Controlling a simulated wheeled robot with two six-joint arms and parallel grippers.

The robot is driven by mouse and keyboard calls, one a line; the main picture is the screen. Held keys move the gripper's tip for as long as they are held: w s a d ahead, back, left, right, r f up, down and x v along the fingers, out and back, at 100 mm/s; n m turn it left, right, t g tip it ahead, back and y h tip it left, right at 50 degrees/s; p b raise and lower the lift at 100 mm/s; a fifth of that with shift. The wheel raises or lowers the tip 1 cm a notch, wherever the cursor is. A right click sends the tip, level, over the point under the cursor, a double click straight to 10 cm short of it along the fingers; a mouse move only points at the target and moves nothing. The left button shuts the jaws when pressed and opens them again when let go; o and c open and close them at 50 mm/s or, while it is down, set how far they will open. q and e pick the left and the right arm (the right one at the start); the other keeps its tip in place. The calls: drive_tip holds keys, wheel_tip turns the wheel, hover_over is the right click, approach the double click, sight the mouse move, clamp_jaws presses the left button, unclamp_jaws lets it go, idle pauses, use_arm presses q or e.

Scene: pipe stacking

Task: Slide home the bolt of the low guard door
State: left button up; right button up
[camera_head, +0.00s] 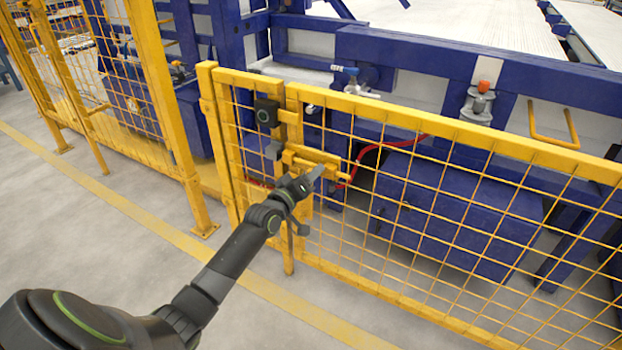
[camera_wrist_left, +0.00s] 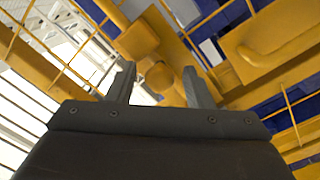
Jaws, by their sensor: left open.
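The low guard door (camera_head: 440,125) is a yellow frame with wire mesh, standing upright beside a yellow post (camera_head: 226,150). Its yellow bolt assembly (camera_head: 318,156) sits on the door's left edge stile, below the top rail. My left gripper (camera_head: 316,174) is at the bolt, seen partly from behind. In the left wrist view its two grey fingers (camera_wrist_left: 160,84) are open, with a rounded yellow knob (camera_wrist_left: 158,75) showing between them. I cannot tell whether the fingers touch the knob. The bolt's far end is hard to make out. My right gripper is not in view.
A black box (camera_head: 266,112) is fixed beside the door's upper left corner. Behind the mesh stand blue machinery (camera_head: 450,210) and a red hose (camera_head: 385,143). A taller yellow fence (camera_head: 160,90) runs off to the left. The grey floor in front is clear.

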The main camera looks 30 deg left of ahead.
use_arm(q)
drive_tip(key=shift+w, duration=0.45)
drive_tip(key=shift+r, duration=0.1)
clamp_jaws()
